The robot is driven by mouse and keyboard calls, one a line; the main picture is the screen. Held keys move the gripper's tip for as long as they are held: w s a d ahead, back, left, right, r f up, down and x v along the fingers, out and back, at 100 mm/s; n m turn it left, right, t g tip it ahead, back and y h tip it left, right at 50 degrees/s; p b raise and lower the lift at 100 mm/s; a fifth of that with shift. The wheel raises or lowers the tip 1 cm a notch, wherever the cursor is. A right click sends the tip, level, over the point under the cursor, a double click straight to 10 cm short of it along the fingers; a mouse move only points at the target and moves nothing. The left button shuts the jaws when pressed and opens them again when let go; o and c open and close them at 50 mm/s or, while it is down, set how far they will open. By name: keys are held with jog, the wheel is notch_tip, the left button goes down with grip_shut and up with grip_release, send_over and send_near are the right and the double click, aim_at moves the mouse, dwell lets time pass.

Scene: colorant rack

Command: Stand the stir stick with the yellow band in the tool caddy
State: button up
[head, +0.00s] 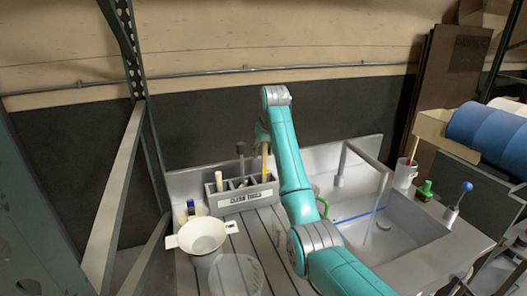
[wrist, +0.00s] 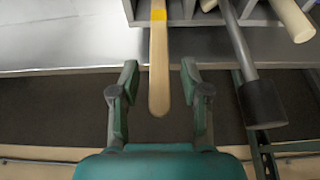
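The wooden stir stick (head: 264,164) with the yellow band stands nearly upright at the right part of the grey tool caddy (head: 240,197), which is labelled "CLEAN TOOLS". Its lower end is hidden by the caddy wall. In the wrist view the stick (wrist: 159,60) runs down from the caddy edge (wrist: 190,21), with the yellow band near the top and its rounded free end between my fingers. My gripper (wrist: 160,92) is open, with a gap on both sides of the stick. In the head view my gripper (head: 262,132) is small and partly hidden beside the arm.
A dark-ended tool (head: 240,150) and a pale-handled tool (head: 219,182) also stand in the caddy. A white strainer (head: 202,236) is at front left. A sink (head: 385,235) lies right, with a mug (head: 404,174) and a green-topped item (head: 425,190) beyond.

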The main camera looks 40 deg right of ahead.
notch_tip(320, 180, up, 10)
dwell(0.7)
dwell(0.4)
